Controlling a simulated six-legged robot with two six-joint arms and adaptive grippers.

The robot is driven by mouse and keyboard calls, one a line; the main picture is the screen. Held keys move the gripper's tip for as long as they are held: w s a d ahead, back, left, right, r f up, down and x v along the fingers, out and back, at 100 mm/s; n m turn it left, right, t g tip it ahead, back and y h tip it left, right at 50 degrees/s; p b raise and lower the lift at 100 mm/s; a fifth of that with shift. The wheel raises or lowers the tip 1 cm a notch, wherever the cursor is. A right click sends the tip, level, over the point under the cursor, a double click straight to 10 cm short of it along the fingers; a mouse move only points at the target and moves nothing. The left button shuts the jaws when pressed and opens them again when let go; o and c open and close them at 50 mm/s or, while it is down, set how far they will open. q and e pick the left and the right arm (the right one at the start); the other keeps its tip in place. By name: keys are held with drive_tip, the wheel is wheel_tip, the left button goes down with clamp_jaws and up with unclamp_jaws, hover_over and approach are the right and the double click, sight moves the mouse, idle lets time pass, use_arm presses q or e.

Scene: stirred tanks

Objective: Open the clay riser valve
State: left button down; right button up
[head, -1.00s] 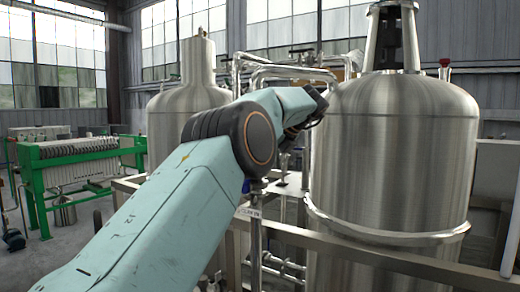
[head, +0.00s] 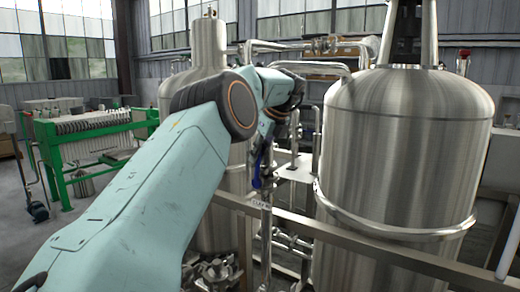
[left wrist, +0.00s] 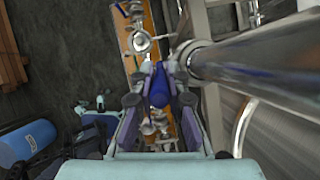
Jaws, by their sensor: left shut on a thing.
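The clay riser valve shows by its blue handle (head: 256,176), at the top of a thin upright steel pipe (head: 266,240) between the two tanks. A small white tag (head: 260,204) sits on this pipe; its lettering is too small to read surely. My left gripper (left wrist: 158,78) is shut on the blue handle (left wrist: 158,92), which lies between its two fingers in the left wrist view. In the head view the gripper is small and partly hidden by my left arm. The valve body is mostly hidden. My right gripper is not in view.
A large steel tank (head: 405,150) stands close on the right, a second tank (head: 207,50) behind my arm. A steel rail (head: 350,245) runs across the front. A thick steel pipe (left wrist: 255,58) passes right of the gripper. A green-framed filter press (head: 95,140) stands far left.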

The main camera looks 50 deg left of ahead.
use_arm(q)
drive_tip(key=shift+a+r, duration=0.1)
idle(0.4)
drive_tip(key=c, duration=1.3)
unclamp_jaws()
drive_tip(key=shift+c, duration=0.2)
drive_tip(key=v, duration=0.7)
drive_tip(key=shift+r, duration=0.15)
drive_tip(key=shift+d, duration=0.2)
